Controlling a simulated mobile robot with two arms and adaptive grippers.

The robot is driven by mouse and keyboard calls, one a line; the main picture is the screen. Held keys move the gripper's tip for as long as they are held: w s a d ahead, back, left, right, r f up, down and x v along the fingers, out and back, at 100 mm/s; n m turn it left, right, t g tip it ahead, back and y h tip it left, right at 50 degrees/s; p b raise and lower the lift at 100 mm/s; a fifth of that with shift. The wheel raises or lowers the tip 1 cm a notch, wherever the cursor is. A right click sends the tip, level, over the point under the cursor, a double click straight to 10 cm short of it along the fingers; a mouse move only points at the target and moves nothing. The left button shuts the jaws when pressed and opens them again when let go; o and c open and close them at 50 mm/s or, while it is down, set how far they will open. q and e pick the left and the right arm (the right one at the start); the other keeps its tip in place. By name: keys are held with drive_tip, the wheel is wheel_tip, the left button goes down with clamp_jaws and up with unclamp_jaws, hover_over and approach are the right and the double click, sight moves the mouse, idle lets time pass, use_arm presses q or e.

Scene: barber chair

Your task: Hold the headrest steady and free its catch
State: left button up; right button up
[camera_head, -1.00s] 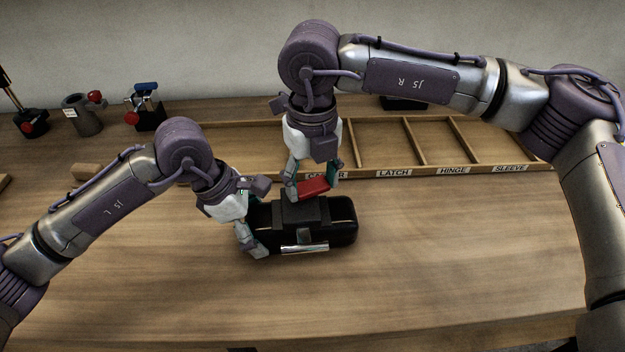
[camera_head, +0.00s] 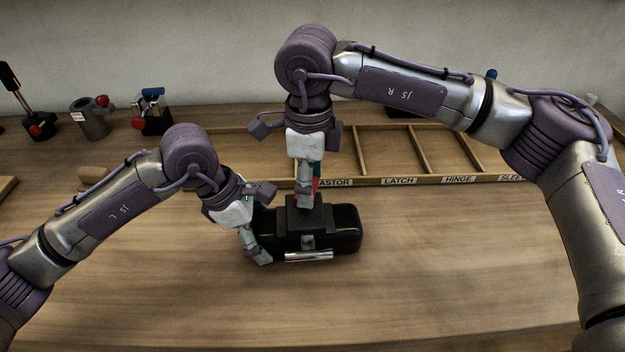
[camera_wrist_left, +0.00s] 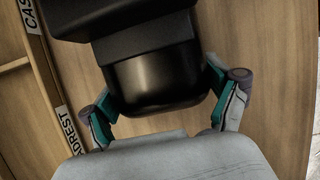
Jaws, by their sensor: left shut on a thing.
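The black headrest (camera_head: 348,228) lies on the wooden bench, with a dark block (camera_head: 305,222) across its middle and a shiny metal piece (camera_head: 309,256) along its front. My left gripper (camera_head: 256,246) is shut on the headrest's left end. In the left wrist view its teal-padded fingers (camera_wrist_left: 160,95) lie on both sides of the rounded black end (camera_wrist_left: 155,80). My right gripper (camera_head: 306,200) points down just above the block and is seen edge-on. A red catch part (camera_head: 316,184) shows as a sliver behind its fingers; whether they grip it is hidden.
A wooden sorting tray (camera_head: 490,178) with labelled compartments, such as LATCH and HINGE, lies behind the headrest. A grey cup-like fixture (camera_head: 93,122) and a clamp with a blue top (camera_head: 152,112) stand at the back left. The bench in front is clear.

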drive_tip(key=shift+w+a+n, duration=0.1)
drive_tip(key=shift+a+n, duration=0.05)
drive_tip(key=shift+n, duration=0.65)
drive_tip(key=shift+a+n, duration=0.15)
drive_tip(key=shift+n, duration=0.65)
drive_tip(key=o, duration=1.2)
drive_tip(key=shift+c, duration=0.2)
wheel_tip(320, 180, up, 12)
use_arm(q)
drive_tip(key=o, duration=1.6)
